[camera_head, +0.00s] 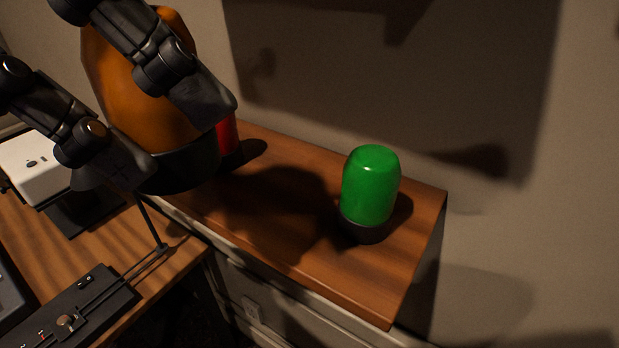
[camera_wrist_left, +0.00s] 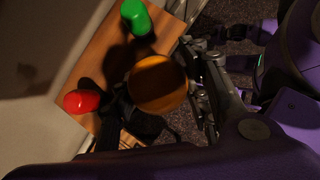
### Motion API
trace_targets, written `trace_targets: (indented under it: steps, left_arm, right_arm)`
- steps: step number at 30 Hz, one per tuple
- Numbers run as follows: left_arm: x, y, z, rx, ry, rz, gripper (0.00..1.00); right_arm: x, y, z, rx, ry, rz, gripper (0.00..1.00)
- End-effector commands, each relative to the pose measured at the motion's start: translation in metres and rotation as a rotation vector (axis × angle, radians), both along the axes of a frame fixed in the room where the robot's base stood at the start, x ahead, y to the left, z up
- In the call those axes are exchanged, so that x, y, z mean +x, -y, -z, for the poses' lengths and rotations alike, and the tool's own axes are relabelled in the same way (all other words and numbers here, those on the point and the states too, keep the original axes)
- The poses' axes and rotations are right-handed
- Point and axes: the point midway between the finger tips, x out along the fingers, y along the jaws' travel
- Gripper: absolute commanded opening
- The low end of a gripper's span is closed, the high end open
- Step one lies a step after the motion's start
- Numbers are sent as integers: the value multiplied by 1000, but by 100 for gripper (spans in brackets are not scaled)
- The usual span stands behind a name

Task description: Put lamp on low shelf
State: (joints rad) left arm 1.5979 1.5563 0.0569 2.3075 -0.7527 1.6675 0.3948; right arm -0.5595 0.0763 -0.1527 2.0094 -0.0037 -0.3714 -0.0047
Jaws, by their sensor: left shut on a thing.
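The orange lamp (camera_head: 128,85) has a dark base (camera_head: 190,168) and shows upper left in the head view. My left gripper (camera_head: 185,145) is shut on it, with one dark finger on each side. The lamp is over the left end of the low wooden shelf (camera_head: 275,215); I cannot tell whether its base touches anything. In the left wrist view the lamp's orange top (camera_wrist_left: 158,84) lies beside the shelf's edge (camera_wrist_left: 108,45). My right gripper is not in view.
A green lamp (camera_head: 370,185) stands near the shelf's right end. A red lamp (camera_head: 228,135) stands at the back left, partly hidden by my left gripper. Bare shelf lies between them. The desk at left holds a white speaker-like box (camera_head: 35,165) and a black mixer (camera_head: 75,315).

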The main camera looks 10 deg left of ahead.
Motion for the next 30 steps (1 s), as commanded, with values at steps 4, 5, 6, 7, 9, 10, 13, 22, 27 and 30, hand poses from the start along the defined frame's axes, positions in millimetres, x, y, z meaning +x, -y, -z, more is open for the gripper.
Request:
trace_targets:
  steps: [4,5,6,7,9,10,13,22,27,30]
  left_arm:
    - [1,0,0,-1,0,0,10]
    - [2,0,1,-1,-1,0,10]
    - [5,0,2,-2,-3,0,10]
    - [9,1,4,-2,-4,0,10]
    - [21,2,10,-2,-6,2,10]
    - [28,2,14,-2,-6,1,10]
    - [53,4,25,-3,-8,0,10]
    - [114,7,71,0,-7,1,10]
    - [129,8,87,-1,-2,0,10]
    - [133,8,92,-1,-1,0,10]
  right_arm:
    - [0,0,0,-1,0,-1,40]
    - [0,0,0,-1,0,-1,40]
    - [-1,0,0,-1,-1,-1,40]
    - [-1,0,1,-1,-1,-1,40]
    - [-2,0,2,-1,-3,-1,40]
    - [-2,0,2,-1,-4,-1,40]
    - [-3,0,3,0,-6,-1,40]
    - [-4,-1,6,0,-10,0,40]
    - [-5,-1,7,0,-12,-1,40]
    - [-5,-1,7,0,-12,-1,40]
